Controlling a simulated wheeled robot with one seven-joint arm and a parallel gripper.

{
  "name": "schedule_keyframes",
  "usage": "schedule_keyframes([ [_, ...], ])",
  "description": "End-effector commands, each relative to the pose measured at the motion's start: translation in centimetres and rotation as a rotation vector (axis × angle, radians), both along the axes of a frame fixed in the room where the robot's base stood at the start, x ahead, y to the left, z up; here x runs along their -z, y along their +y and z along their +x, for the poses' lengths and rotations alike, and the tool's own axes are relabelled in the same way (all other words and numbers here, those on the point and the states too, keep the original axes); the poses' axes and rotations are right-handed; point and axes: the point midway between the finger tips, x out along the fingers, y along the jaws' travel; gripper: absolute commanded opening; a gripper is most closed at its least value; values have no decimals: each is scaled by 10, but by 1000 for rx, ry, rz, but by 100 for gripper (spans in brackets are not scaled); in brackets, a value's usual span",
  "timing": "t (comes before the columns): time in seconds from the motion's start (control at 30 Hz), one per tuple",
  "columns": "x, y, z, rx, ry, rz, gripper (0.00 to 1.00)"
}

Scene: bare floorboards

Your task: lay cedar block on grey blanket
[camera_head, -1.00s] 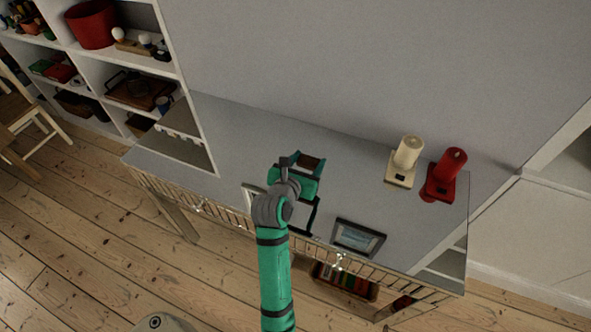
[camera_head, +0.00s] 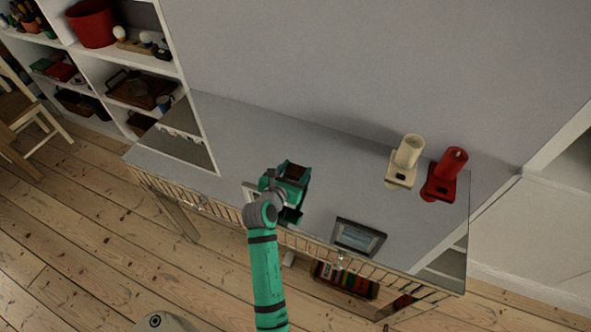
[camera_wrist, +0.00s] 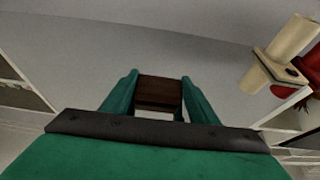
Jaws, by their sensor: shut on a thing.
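My gripper (camera_head: 291,177) is over the grey top of a long, low table in the head view. In the wrist view, its two green fingers (camera_wrist: 158,98) are shut on the dark brown cedar block (camera_wrist: 158,90), one finger on each side. The block shows as a small dark patch (camera_head: 295,168) between the fingers in the head view. I cannot tell its height above the tabletop. I cannot make out a grey blanket for certain, apart from the plain grey surface.
A framed picture (camera_head: 358,238) lies near the front edge, and another frame is partly hidden by my arm. Shelves (camera_head: 120,60) stand at the left. The tabletop left of my gripper is clear.

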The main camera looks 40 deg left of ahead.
Motion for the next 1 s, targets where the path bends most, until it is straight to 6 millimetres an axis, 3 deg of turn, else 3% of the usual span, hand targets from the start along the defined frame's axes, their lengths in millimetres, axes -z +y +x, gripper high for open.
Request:
schedule_keyframes([
  [0.17,2,0,0,1,1,-1,33],
  [0.2,3,0,0,1,1,-1,56],
  [0.27,3,0,0,0,1,0,71],
  [0.3,3,0,0,0,1,0,73],
  [0.67,-1,0,-2,-1,0,0,73],
  [1.0,-23,-13,-54,-1,0,0,73],
])
